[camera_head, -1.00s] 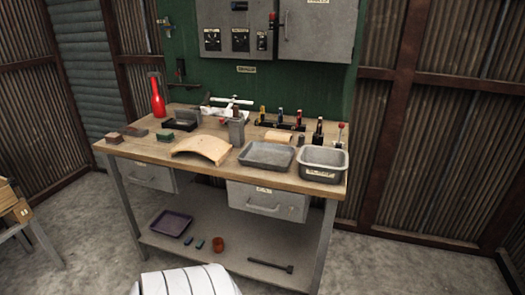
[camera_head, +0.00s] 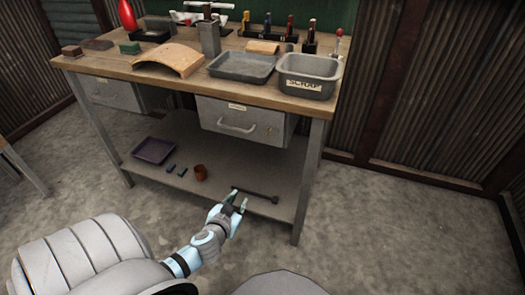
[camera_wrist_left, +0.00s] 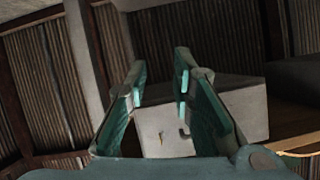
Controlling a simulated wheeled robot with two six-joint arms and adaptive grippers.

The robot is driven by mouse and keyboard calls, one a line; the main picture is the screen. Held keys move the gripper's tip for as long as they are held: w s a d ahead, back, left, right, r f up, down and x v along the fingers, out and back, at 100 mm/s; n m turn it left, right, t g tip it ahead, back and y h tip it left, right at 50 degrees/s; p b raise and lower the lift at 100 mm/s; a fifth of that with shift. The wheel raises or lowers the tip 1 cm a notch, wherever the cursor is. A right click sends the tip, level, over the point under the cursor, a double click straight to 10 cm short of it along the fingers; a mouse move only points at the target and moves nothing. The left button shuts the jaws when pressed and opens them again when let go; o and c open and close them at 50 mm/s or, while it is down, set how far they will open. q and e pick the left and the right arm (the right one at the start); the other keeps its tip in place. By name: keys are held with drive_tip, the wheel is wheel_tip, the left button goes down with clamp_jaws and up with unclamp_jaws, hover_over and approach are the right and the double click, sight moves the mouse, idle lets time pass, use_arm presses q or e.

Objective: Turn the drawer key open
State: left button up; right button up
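The grey drawer (camera_head: 215,108) hangs under the right part of the workbench top. It looks shut, with a curved handle (camera_head: 237,128) on its front. A small key (camera_head: 268,130) sits at the right of the drawer front. In the left wrist view the drawer (camera_wrist_left: 225,105) lies beyond my fingers, and a small orange-brown key (camera_wrist_left: 162,137) shows between them. My left gripper (camera_head: 239,201) is open and empty, in front of the lower shelf and below the drawer, apart from the key. It also shows open in the left wrist view (camera_wrist_left: 161,78). My right gripper is not in view.
The workbench top (camera_head: 120,68) holds a grey tray (camera_head: 243,66), a scrap bin (camera_head: 308,75) and a curved wooden piece. The lower shelf (camera_head: 225,165) holds a purple tray (camera_head: 154,150), a brown cup (camera_head: 201,173) and a dark tool (camera_head: 256,194). Open floor lies in front.

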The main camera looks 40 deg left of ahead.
sight(268, 132)
use_arm(q)
drive_tip(key=w+d+r+n+t+y+b, duration=0.1)
drive_tip(key=w+r+t, duration=0.15)
drive_tip(key=r, duration=0.45)
drive_tip(key=w+d+r+n+t+b, duration=0.1)
drive_tip(key=r+t, duration=0.2)
drive_tip(key=r, duration=0.4)
drive_tip(key=x, duration=1.4)
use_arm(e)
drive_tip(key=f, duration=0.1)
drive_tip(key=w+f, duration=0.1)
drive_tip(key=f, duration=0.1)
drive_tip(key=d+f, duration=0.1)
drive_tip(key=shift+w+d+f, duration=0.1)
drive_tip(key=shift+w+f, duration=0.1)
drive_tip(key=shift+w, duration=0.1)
use_arm(q)
drive_tip(key=shift+d+f, duration=0.1)
clamp_jaws()
